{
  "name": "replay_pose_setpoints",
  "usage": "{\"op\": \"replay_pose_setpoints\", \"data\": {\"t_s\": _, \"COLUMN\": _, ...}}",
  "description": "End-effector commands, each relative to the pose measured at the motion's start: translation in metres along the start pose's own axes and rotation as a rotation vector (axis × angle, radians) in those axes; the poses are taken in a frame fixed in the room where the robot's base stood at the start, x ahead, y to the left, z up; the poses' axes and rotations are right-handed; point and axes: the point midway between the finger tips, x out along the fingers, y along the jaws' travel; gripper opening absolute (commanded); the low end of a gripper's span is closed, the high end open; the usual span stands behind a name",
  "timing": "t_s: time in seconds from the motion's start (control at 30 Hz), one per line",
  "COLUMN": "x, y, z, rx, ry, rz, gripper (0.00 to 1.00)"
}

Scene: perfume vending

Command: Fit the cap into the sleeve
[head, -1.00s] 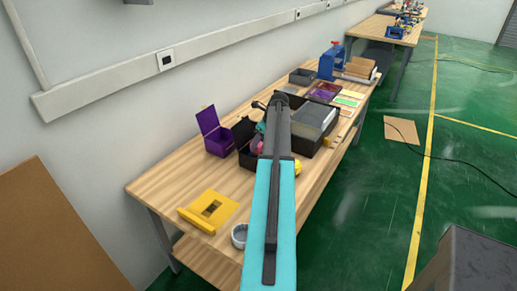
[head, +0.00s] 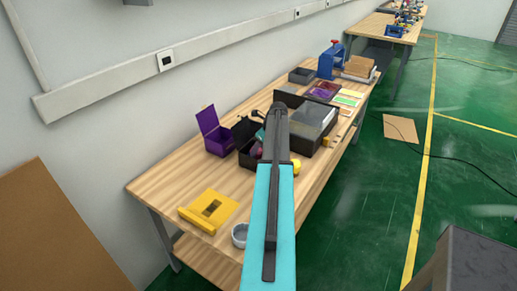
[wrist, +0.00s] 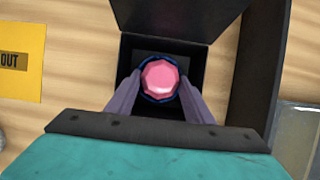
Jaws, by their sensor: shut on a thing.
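The pink faceted cap (wrist: 160,75) is in the middle of the wrist view, with a dark blue rim around it. My gripper (wrist: 161,82) is shut on it, a grey finger on each side. Below it is an open black box (wrist: 125,70) with its lid raised; it also shows in the head view (head: 243,129). I cannot tell whether the dark blue rim is the sleeve or part of the cap, nor how deep the cap sits. In the head view my arm hides most of the gripper and cap.
A yellow plate marked OUT (wrist: 20,62) lies left of the black box. A purple open box (head: 215,135) stands beside it, a larger dark bin (head: 318,124) to the right. A round grey cup (head: 239,236) sits near the front edge. Bare wood (head: 160,183) lies at left.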

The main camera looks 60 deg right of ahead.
Motion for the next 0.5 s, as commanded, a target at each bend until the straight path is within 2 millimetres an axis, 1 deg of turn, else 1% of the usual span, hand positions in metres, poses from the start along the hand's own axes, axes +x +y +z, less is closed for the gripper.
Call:
{"op": "replay_pose_setpoints", "data": {"t_s": 0.2, "x": 0.0044, "y": 0.0001, "z": -0.0013, "rx": 0.0, "ry": 0.0, "rz": 0.0, "gripper": 0.24}}
{"op": "replay_pose_setpoints", "data": {"t_s": 0.23, "x": 0.0043, "y": 0.0002, "z": -0.0013, "rx": -0.001, "ry": 0.0, "rz": 0.0, "gripper": 0.51}}
{"op": "replay_pose_setpoints", "data": {"t_s": 0.3, "x": 0.0041, "y": 0.0002, "z": -0.0011, "rx": -0.001, "ry": 0.0, "rz": 0.0, "gripper": 0.62}}
{"op": "replay_pose_setpoints", "data": {"t_s": 0.33, "x": 0.0041, "y": 0.0002, "z": -0.0011, "rx": -0.001, "ry": 0.0, "rz": 0.0, "gripper": 0.66}}
{"op": "replay_pose_setpoints", "data": {"t_s": 0.5, "x": 0.0041, "y": 0.0004, "z": -0.0009, "rx": -0.001, "ry": 0.0, "rz": 0.0, "gripper": 0.66}}
